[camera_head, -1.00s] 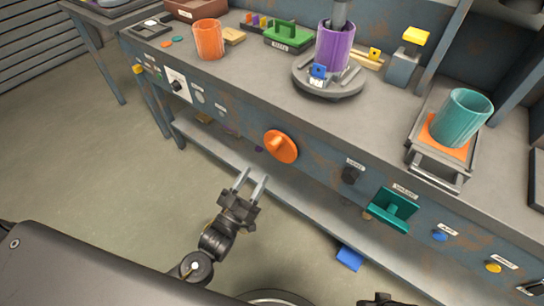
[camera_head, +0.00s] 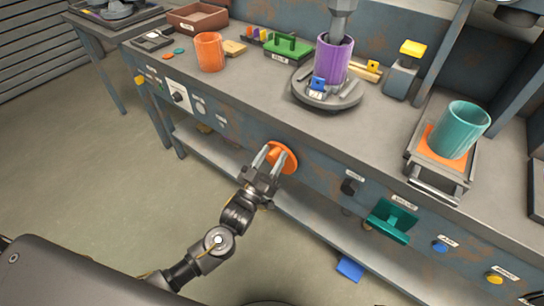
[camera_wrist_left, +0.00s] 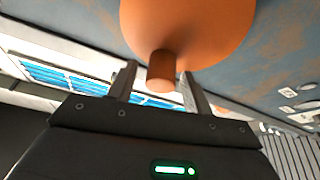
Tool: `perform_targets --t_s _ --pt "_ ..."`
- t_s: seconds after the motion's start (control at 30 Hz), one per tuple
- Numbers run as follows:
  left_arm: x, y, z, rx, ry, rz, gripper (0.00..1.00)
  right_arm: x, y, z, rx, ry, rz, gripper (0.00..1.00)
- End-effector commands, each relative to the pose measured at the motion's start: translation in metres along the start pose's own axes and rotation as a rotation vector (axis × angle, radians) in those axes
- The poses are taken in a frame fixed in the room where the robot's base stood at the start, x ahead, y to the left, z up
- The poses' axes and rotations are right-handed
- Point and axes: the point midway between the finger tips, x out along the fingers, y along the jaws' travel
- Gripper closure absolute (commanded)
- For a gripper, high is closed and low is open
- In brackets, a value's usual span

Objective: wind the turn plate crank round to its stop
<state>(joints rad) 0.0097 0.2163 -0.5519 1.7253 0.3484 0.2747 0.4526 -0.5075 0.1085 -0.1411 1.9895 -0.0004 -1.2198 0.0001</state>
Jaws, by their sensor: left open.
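The orange crank (camera_head: 290,161) is a round disc on the front face of the bench, below the turn plate (camera_head: 313,97). In the left wrist view the crank's disc (camera_wrist_left: 190,22) fills the top, and its short orange peg (camera_wrist_left: 161,72) sticks out towards me. My left gripper (camera_head: 270,157) is open at the crank. In the wrist view its two fingers stand on either side of the peg, with a gap visible on both sides. The grey turn plate carries a purple cup (camera_head: 331,62) and a blue clip (camera_head: 317,84). My right gripper is out of view.
A black knob (camera_head: 350,186) and a teal handle (camera_head: 391,220) stick out of the bench front to the right of the crank. A lower shelf (camera_head: 325,232) runs beneath. The floor at left is clear.

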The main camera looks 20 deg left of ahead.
Motion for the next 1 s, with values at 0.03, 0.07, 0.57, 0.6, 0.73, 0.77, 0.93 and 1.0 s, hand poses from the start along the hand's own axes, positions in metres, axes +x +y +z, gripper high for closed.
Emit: perform_targets --t_s 0.03,0.07,0.57,0.6,0.73,0.77,0.93,1.0 --pt "0.0007 0.0001 0.0002 0.000 0.000 0.000 0.50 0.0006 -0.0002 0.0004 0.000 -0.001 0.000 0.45" --pt "0.0008 0.0001 0.0003 0.000 -0.001 0.000 0.50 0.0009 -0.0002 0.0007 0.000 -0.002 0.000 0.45" --pt "0.0004 0.0000 0.0004 0.000 -0.001 0.000 0.92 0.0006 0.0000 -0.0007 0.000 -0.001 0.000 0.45" --pt "0.0004 0.0000 0.0004 0.000 -0.001 0.000 0.95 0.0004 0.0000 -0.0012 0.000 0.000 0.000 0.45" --pt "0.0004 0.0002 0.0003 0.005 -0.001 0.002 0.95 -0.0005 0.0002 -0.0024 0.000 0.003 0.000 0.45" --pt "0.0004 0.0003 0.0003 0.009 -0.001 0.003 0.95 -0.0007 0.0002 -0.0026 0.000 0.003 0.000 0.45" --pt "0.0002 0.0020 0.0004 0.055 -0.001 0.022 0.95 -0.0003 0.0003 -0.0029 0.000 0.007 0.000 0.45" --pt "0.0000 0.0034 0.0008 0.089 -0.002 0.036 0.95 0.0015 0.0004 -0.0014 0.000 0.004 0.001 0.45"
